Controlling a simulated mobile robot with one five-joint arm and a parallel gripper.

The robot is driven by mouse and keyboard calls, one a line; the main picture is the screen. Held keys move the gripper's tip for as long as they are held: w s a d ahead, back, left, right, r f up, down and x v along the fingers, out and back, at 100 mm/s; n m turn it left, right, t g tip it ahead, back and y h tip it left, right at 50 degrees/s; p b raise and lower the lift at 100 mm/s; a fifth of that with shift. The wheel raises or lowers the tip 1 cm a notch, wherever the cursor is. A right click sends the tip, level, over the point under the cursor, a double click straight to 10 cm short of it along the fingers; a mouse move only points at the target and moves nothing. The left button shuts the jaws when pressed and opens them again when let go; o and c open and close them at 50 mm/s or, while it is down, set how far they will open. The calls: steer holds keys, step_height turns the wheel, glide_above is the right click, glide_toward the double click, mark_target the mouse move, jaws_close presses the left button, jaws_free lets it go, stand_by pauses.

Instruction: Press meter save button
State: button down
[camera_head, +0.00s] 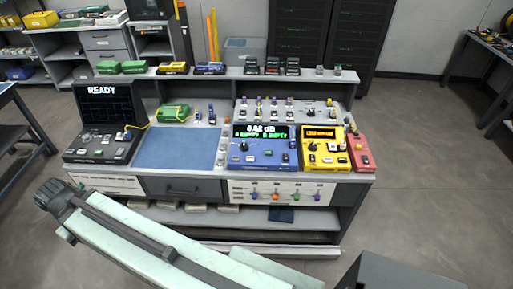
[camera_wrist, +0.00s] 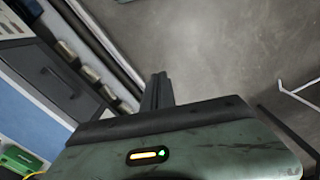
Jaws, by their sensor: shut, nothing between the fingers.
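The blue meter (camera_head: 264,146) stands on the right half of the bench, its green display reading 0.62 dB with a line that appears to say A EMPTY, B EMPTY. Small buttons and a dark knob sit on its face; their labels are too small to read, so I cannot tell which is save. My gripper (camera_wrist: 157,92) shows in the wrist view, shut and empty, with floor behind its fingers, in front of the bench. The meter is not in that view. In the head view my arm crosses the lower left, and I cannot make out the fingers.
A yellow device (camera_head: 326,148) and a red one (camera_head: 360,150) stand right of the meter. A dark machine reading READY (camera_head: 105,120) is at left, with a blue mat (camera_head: 178,149) and green box (camera_head: 173,111) between. A grey drawer (camera_wrist: 55,75) is near my gripper.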

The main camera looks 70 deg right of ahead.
steer(key=shift+a+r, duration=0.1)
steer(key=s+d+m+h+b, duration=0.3)
steer(key=d+m, duration=0.4)
steer(key=d, duration=2.8)
steer(key=s+d+r+m+g+h, duration=0.1)
steer(key=s+d+m+g+h, duration=0.1)
steer(key=s+d, duration=1.1)
steer(key=s+d+r+m+g+h+b, duration=0.1)
steer(key=s+d+m, duration=0.4)
steer(key=s+d, duration=0.9)
steer(key=d+r+g+h, duration=0.1)
steer(key=d+h, duration=0.1)
steer(key=d, duration=0.2)
steer(key=shift+s+a+f, duration=0.1)
